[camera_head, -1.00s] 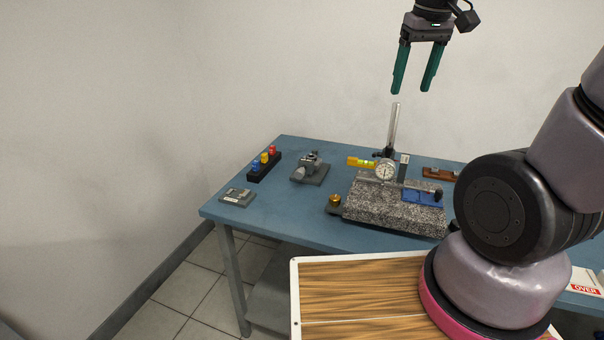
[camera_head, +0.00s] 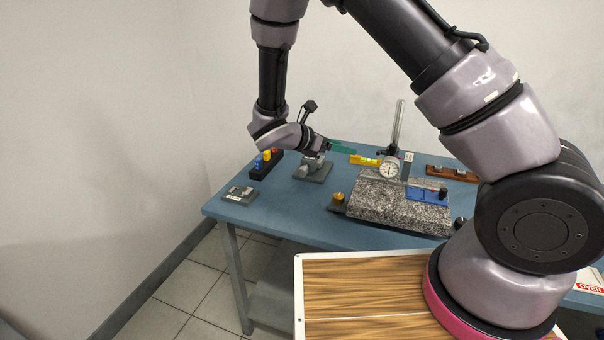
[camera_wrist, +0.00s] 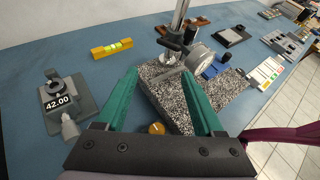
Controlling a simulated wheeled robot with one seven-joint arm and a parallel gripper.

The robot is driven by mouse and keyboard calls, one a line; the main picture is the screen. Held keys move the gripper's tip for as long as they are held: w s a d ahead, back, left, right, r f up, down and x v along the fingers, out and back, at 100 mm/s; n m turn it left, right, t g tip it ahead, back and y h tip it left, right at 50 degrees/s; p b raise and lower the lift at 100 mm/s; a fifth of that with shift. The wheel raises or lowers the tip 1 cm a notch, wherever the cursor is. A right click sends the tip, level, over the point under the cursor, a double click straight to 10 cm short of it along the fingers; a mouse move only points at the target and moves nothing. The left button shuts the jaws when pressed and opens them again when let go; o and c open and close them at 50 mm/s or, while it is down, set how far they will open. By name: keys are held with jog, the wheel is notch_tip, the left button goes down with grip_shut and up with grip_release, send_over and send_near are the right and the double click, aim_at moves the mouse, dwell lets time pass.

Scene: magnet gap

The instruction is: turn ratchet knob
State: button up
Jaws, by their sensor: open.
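A grey micrometer-like device (camera_wrist: 66,97) with a "42.00" display stands at the left in the wrist view. A tapered grey knob (camera_wrist: 70,127) sticks out of its near side; which part is the ratchet cannot be told. In the head view the device (camera_head: 318,173) is on the table's left half, partly behind my wrist. My gripper (camera_wrist: 160,75) is open with nothing between its teal fingers. In the wrist view the device lies left of both fingers, apart from them. In the head view my gripper (camera_head: 341,148) is above and right of the device.
A speckled granite block (camera_head: 385,205) carries a dial gauge (camera_head: 389,169) and a blue piece (camera_head: 425,195). A tall post (camera_head: 397,125) rises behind it. A brass knob (camera_head: 338,198) sits at the block's left. A yellow level (camera_wrist: 111,49) lies behind. Clear blue tabletop (camera_head: 285,220) is in front.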

jog(key=w+a+f+n+t+y, duration=0.1)
jog(key=a+f+n+t, duration=0.6)
jog(key=a+f+n, duration=0.2)
jog(key=n+t+y, duration=0.3)
jog(key=n+y, duration=0.1)
jog(key=n, duration=0.3)
send_near(301, 173)
jog(key=shift+d+f, duration=0.1)
jog(key=shift+f, duration=0.1)
jog(key=shift+w+f, duration=0.1)
jog(key=shift+w, duration=0.1)
jog(key=x, duration=1)
jog(key=shift+w+d+r, duration=0.1)
jog(key=shift+w+r, duration=0.05)
jog(key=shift+r, duration=0.1)
grip_shut()
